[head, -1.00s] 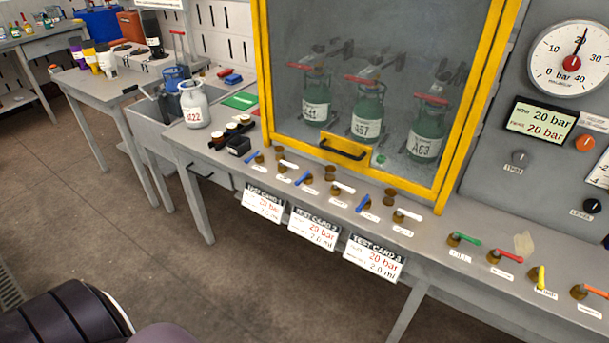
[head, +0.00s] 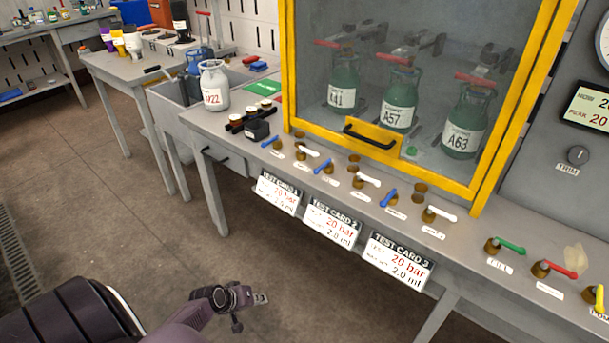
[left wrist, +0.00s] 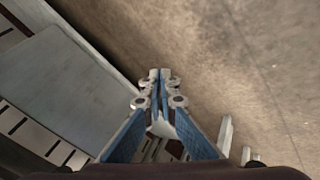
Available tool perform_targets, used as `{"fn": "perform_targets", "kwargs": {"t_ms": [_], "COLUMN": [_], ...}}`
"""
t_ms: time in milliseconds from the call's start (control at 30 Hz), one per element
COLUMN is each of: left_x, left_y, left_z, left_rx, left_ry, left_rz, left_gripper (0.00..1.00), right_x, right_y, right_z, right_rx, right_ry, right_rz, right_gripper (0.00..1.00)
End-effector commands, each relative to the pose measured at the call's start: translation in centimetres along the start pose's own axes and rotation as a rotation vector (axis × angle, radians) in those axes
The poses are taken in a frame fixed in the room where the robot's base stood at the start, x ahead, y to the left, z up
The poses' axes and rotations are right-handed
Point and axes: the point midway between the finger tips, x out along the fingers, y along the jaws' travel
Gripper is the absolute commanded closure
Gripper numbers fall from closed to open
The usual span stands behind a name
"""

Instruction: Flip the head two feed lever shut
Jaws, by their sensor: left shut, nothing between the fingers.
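On the bench ledge in front are alternating blue and white levers on brass valves. The middle blue lever (head: 323,166) and middle white lever (head: 368,180) sit above TEST CARD 2 (head: 332,222); their small labels are unreadable, so I cannot tell which is feed. My left gripper (head: 262,298) is low over the floor, in front of the bench and apart from the levers. It also shows in the left wrist view (left wrist: 160,74), fingers together and empty. My right gripper is out of view.
Green (head: 511,247) and red (head: 561,271) levers lie to the right. Test cards hang along the front edge. The floor before the bench is clear.

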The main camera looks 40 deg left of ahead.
Motion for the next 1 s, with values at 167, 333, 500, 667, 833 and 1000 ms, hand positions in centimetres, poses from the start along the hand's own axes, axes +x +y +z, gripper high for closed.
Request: {"fn": "perform_targets", "kwargs": {"t_ms": [167,333,500,667,833,1000], "left_x": [-2.9,-9.7,-17.0,-21.5,-22.9,-22.9], "left_y": [7.0,14.4,20.1,23.0,23.8,23.8], "left_z": [-11.6,-20.2,-24.8,-26.4,-26.8,-26.8], "left_rx": [-0.186,-0.288,-0.316,-0.315,-0.313,-0.314], "left_ry": [0.114,0.172,0.182,0.176,0.171,0.172], "left_rz": [0.254,0.531,0.760,0.881,0.915,0.914], "left_gripper": [1.00,1.00,1.00,1.00,1.00,1.00], "right_x": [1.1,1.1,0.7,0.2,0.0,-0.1], "right_y": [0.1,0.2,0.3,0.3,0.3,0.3], "right_z": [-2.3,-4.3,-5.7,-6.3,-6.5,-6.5], "right_rx": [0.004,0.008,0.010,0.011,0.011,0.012], "right_ry": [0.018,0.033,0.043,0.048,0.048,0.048], "right_rz": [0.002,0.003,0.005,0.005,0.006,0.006], "right_gripper": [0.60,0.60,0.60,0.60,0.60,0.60]}}
